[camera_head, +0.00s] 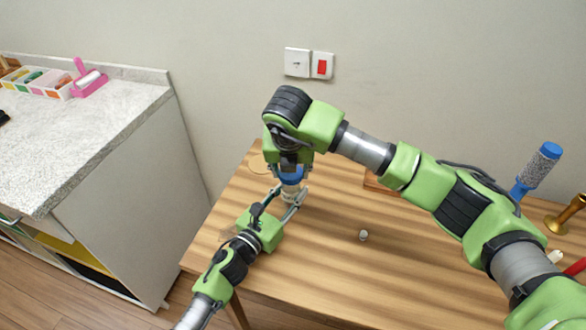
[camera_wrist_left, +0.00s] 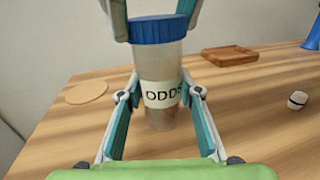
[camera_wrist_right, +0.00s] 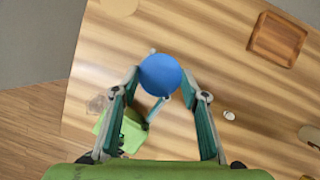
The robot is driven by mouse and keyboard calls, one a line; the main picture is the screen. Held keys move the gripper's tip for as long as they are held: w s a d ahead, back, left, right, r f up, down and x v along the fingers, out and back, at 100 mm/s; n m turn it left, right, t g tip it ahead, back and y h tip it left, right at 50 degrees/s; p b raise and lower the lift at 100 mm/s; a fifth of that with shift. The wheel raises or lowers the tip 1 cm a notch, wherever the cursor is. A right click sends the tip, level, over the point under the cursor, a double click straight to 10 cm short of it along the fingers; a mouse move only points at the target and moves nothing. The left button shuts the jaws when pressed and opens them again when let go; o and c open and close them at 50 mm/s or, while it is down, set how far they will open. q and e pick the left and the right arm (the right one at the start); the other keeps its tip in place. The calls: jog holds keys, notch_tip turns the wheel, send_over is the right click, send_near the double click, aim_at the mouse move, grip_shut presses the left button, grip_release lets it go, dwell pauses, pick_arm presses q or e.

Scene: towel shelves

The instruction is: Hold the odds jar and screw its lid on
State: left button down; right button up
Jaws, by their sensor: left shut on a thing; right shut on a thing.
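The odds jar (camera_wrist_left: 160,97) is a clear jar with a white "ODDS" label, standing upright on the wooden table. Its blue lid (camera_wrist_left: 158,29) sits on top of the jar, and it also shows in the right wrist view (camera_wrist_right: 160,75) and the head view (camera_head: 291,175). My left gripper (camera_wrist_left: 160,92) is shut around the jar's body from the side. My right gripper (camera_wrist_right: 161,84) comes from above and is shut on the lid's rim. In the head view the jar is partly hidden by both grippers. I cannot tell how tightly the lid is seated.
A small white-and-dark item (camera_head: 363,235) lies on the table (camera_head: 330,265) to the right. A wooden tray (camera_wrist_right: 277,39) and a round coaster (camera_wrist_left: 87,93) lie near the back. A blue-capped bottle (camera_head: 540,168) and brass item (camera_head: 566,213) stand at far right.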

jog(key=m+h, duration=0.1)
jog(key=m, duration=0.3)
jog(key=a+m+g+h, duration=0.1)
jog(key=m, duration=0.2)
jog(key=shift+w+r+h, duration=0.1)
jog(key=shift+w+h, duration=0.05)
jog(key=shift+h, duration=0.15)
jog(key=m+g+h, duration=0.1)
jog(key=m, duration=0.3)
jog(key=shift+w, duration=0.15)
jog(key=m, duration=0.2)
jog(key=m+g, duration=0.1)
jog(key=m, duration=0.1)
jog(key=shift+w+g+h, duration=0.2)
jog(key=shift+g+h, duration=0.1)
jog(key=o, duration=0.7)
jog(key=shift+s+r, duration=0.1)
jog(key=shift+r, duration=2.1)
